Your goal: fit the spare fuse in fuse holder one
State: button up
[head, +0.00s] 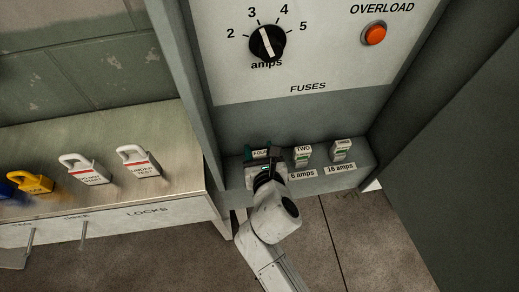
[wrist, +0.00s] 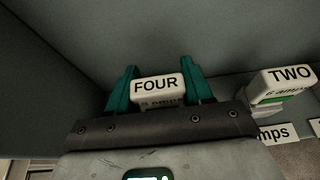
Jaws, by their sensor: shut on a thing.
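A white fuse block marked FOUR (wrist: 156,84) sits between the teal fingers of my gripper (wrist: 159,78), which is shut on it. In the head view, the FOUR block (head: 261,153) and my gripper (head: 262,160) are at the left end of the fuse shelf, left of block TWO. A second line of print on the FOUR block is partly cut off by the gripper. Whatever is under the block is hidden by my gripper and wrist, so I cannot tell whether it is seated. No label ONE shows.
Fuse blocks TWO (head: 303,152) and THREE (head: 343,147) stand right of my gripper, with tags reading 6 amps (head: 302,174) and 16 amps (head: 339,168). The cabinet's side wall (head: 190,90) is close on the left. An amps dial (head: 267,43) and orange OVERLOAD lamp (head: 374,33) are above. A bench with padlocks stands left.

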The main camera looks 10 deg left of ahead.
jog(key=shift+f+b, duration=0.35)
jog(key=shift+f, duration=0.3)
jog(key=o, duration=1.1)
jog(key=p+v, duration=0.1)
jog(key=v, duration=0.9)
jog(key=shift+s+d+r, duration=0.1)
jog(key=shift+s+d, duration=0.05)
jog(key=shift+s, duration=0.25)
